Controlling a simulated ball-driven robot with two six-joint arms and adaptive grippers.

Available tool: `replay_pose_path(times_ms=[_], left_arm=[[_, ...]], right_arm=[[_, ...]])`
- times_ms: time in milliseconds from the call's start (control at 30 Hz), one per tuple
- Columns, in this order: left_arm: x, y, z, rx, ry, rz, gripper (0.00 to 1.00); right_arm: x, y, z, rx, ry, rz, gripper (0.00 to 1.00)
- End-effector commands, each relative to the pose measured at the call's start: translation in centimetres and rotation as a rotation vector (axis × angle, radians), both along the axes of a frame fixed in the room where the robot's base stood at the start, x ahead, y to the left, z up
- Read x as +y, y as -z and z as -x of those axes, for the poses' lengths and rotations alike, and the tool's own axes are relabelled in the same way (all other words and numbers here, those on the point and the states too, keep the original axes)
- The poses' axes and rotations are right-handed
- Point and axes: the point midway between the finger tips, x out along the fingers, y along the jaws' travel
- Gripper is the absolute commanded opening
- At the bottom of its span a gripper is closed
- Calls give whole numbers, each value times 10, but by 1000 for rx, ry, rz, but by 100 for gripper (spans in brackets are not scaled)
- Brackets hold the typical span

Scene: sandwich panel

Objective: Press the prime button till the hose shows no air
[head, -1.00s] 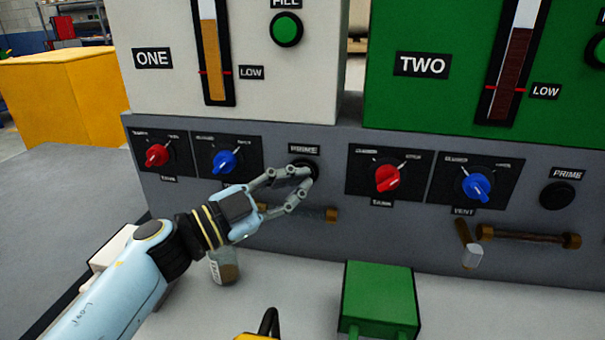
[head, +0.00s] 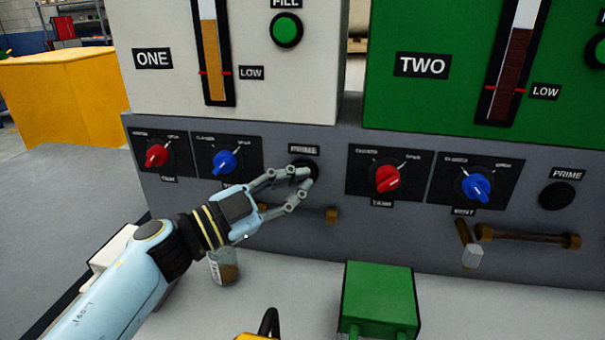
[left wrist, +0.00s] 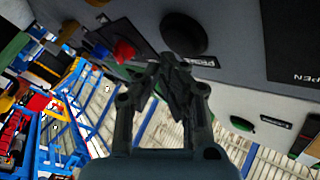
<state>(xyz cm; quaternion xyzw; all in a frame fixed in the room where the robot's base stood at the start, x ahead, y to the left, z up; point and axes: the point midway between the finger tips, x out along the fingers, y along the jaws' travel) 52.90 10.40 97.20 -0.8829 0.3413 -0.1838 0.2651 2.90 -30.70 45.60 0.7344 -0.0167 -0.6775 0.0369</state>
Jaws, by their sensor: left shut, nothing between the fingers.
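The black prime button of unit one sits under its PRIME label (head: 303,150) on the grey panel (head: 320,250). My left gripper (head: 304,177) is shut and empty, its fingertips in front of that button and partly hiding it. In the left wrist view a black round button (left wrist: 184,35) shows just beyond the fingertips (left wrist: 172,72). I cannot tell whether they touch it or whether it is pushed in. Unit one's hose is mostly hidden behind my gripper; a brass fitting (head: 332,215) shows at its right end, so its contents cannot be read. My right gripper is not in view.
Red (head: 157,155) and blue (head: 224,161) knobs sit left of the button, another red knob (head: 387,178) right of it. Unit two has its own prime button (head: 556,196) and hose (head: 525,236). A small jar (head: 224,268) and green box (head: 379,298) stand in front.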

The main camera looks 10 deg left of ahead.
Motion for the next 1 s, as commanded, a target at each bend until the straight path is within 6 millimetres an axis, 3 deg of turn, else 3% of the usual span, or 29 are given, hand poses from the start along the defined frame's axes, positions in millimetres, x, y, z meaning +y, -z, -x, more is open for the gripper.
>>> replay_pose_path(times_ms=[1000], left_arm=[[0,-1,-12,-1,1,1,0]], right_arm=[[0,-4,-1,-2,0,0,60]])
